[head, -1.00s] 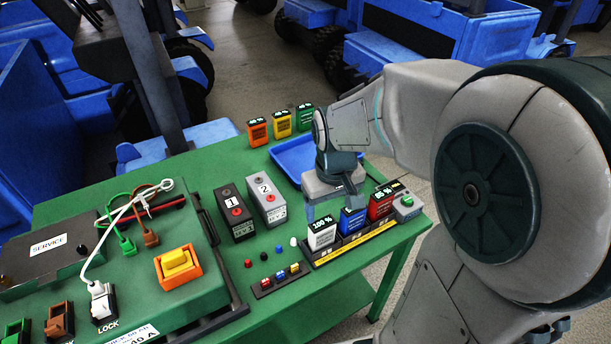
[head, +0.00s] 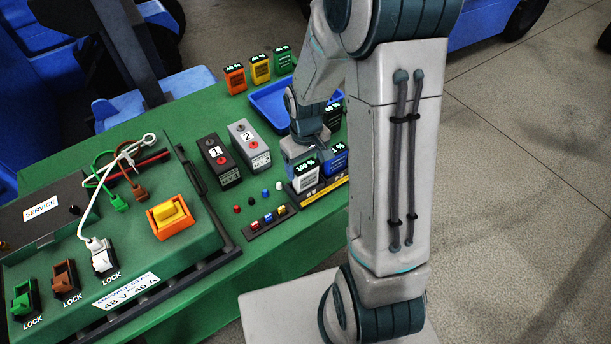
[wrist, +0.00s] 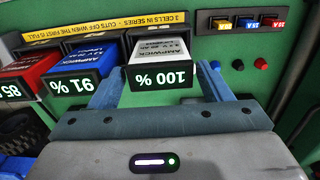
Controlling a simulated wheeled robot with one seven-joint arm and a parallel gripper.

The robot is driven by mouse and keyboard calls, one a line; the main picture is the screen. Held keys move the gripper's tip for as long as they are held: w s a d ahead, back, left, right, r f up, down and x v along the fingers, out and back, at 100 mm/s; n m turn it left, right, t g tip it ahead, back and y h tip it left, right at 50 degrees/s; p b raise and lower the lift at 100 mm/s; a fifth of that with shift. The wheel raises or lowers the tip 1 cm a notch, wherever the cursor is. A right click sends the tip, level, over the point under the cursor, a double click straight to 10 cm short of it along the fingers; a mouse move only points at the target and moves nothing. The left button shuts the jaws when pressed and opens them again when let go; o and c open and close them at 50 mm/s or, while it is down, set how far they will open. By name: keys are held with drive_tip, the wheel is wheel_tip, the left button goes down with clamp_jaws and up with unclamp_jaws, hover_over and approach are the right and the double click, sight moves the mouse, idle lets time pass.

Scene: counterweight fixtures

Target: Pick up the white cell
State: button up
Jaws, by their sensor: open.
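The white cell (head: 306,178), its black end reading 100 %, stands in the leftmost slot of the charging rack (head: 322,191) in the head view. In the wrist view the white cell (wrist: 158,52) is in the middle, in the rack's right-hand slot. My gripper (wrist: 160,78) is open, one finger on each side of the cell's near end. I cannot tell whether the fingers touch it. In the head view my gripper (head: 298,150) is just above and behind the cell, partly hidden by my arm.
The blue cell (wrist: 85,62) at 91 % sits close beside the white one, with a red cell (wrist: 25,72) beyond. A fuse strip (head: 270,222) and small coloured buttons lie on the other side. A blue tray (head: 268,105) and two numbered boxes (head: 220,160) stand nearby.

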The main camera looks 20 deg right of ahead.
sight(306, 176)
drive_tip(key=shift+f+p, duration=0.65)
drive_tip(key=shift+f, duration=2.05)
drive_tip(key=c, duration=1.1)
